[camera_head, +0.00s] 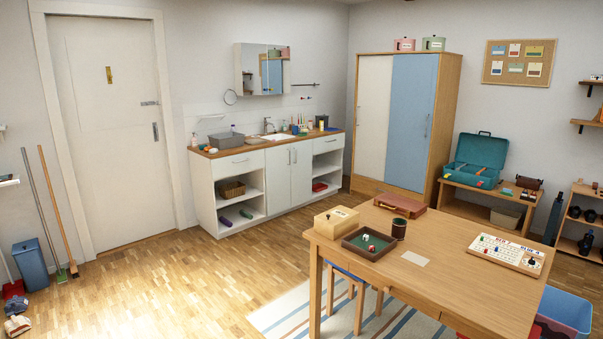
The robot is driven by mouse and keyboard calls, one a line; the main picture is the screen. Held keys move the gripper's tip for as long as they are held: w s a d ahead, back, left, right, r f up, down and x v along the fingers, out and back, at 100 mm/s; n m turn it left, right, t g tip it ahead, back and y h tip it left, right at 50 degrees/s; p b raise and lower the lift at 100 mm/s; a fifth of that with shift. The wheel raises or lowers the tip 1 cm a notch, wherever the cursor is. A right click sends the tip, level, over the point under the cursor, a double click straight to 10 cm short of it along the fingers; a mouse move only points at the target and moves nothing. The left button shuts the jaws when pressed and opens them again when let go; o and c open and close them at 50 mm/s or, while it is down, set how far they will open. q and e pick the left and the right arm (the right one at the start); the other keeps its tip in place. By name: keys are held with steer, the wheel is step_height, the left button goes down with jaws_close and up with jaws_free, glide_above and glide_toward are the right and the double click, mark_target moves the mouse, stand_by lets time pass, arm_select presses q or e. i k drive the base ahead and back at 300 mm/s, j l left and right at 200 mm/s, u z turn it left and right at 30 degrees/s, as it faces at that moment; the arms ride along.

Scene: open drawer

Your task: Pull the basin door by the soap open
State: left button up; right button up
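The white basin cabinet (249,182) stands against the back wall under a wooden counter. Its two middle doors, a left door (276,181) and a right door (303,176), are shut below the sink (277,136) and tap (267,125). Their upright handles sit close together where the doors meet. Small bottles and cups (298,127) stand on the counter right of the sink, and a small bottle (194,140) stands at its far left end. I cannot tell which item is the soap. Neither of my grippers is in view.
Open wooden floor (190,280) lies before the cabinet. A wooden table (455,275) with a dice tray and boxes fills the right foreground, with a stool (345,290) and striped rug by it. A wardrobe (405,120) stands right of the cabinet. Brooms and a blue bin (35,268) stand left.

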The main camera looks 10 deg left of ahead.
mark_target(300, 152)
steer(key=i+u, duration=0.45)
steer(key=i, duration=0.85)
steer(key=i+j+u, duration=0.15)
steer(key=i+u, duration=0.25)
steer(key=i, duration=0.25)
steer(key=i+l+u, duration=0.1)
steer(key=i+u, duration=0.25)
steer(key=i, duration=0.35)
steer(key=i+l+u, duration=0.25)
steer(key=i+u, duration=0.15)
steer(key=i, duration=0.25)
steer(key=i+z, duration=0.3)
steer(key=i, duration=0.15)
steer(key=i+z, duration=0.3)
steer(key=i, duration=0.2)
steer(key=i+j+z, duration=0.15)
steer(key=i+z, duration=0.2)
steer(key=i+j+z, duration=0.3)
steer(key=i, duration=0.25)
steer(key=i+l+z, duration=0.4)
steer(key=i, duration=0.2)
steer(key=i+z, duration=0.35)
steer(key=i, duration=0.3)
steer(key=i+z, duration=0.4)
steer(key=i, duration=0.25)
steer(key=i+l+u, duration=0.3)
steer(key=i+l, duration=0.65)
